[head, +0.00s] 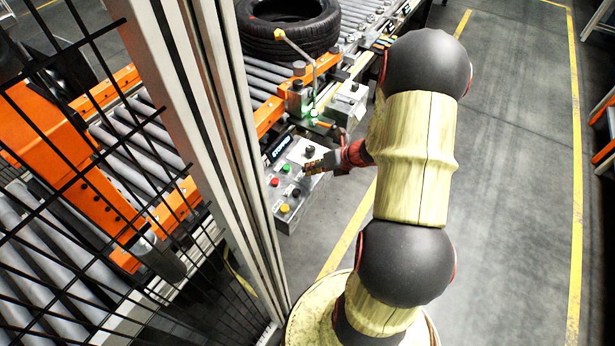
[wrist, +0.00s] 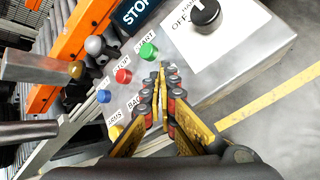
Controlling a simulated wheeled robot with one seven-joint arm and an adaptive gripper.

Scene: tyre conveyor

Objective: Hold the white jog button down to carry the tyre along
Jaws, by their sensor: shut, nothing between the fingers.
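The black tyre (head: 288,28) lies flat on the roller conveyor at the top of the head view. The grey control box (head: 270,212) stands beside the conveyor. It bears a green button (wrist: 148,52), a red button (wrist: 123,75), a blue button (wrist: 104,96), a yellow button (wrist: 116,131) and a black selector knob (wrist: 205,14). I cannot make out a white button for sure; the fingers cover part of the panel. My gripper (head: 307,168) is shut and empty over the panel. In the wrist view its fingertips (wrist: 162,70) are close to the green button; contact cannot be told.
A mesh guard with a pale post (head: 205,120) stands left of the box. A lever-like handle (head: 298,48) and a green-lit fitting (head: 313,113) are by the conveyor edge. The floor (head: 520,180) on the right is clear, with yellow lines.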

